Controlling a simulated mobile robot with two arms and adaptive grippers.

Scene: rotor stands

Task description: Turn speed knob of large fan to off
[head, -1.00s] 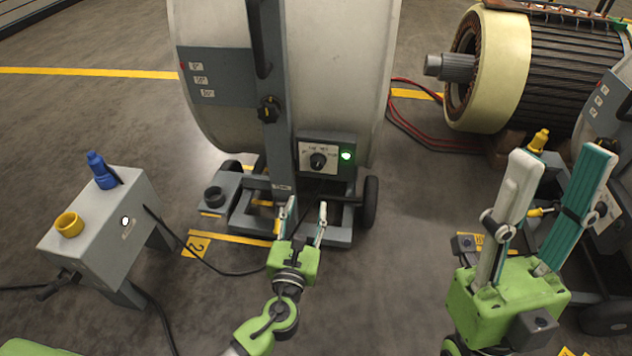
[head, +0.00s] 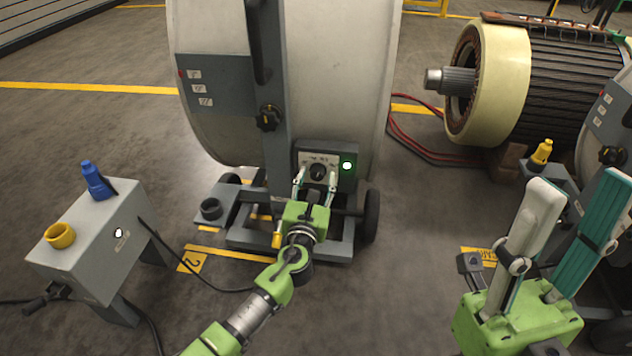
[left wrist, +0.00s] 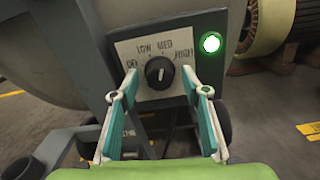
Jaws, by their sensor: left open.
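The large fan (head: 225,130) is a big pale drum on a grey wheeled stand. Its control box carries a plate (left wrist: 127,52) marked LOW, MED and HIGH, with a partly covered label at the left. The black round speed knob (left wrist: 159,72) sits on this plate, its white mark pointing roughly upward. My left gripper (head: 316,178) is open in front of the box. In the left wrist view its fingertips (left wrist: 158,80) lie on either side of the knob, apparently apart from it. My right gripper (head: 580,190) is open and empty at the right, pointing up.
A green lamp (head: 347,166) glows beside the knob. A second black knob (head: 268,117) is on the fan's post. A grey box stand (head: 105,235) with blue and yellow connectors stands left. A motor (head: 490,85) and another fan are at right.

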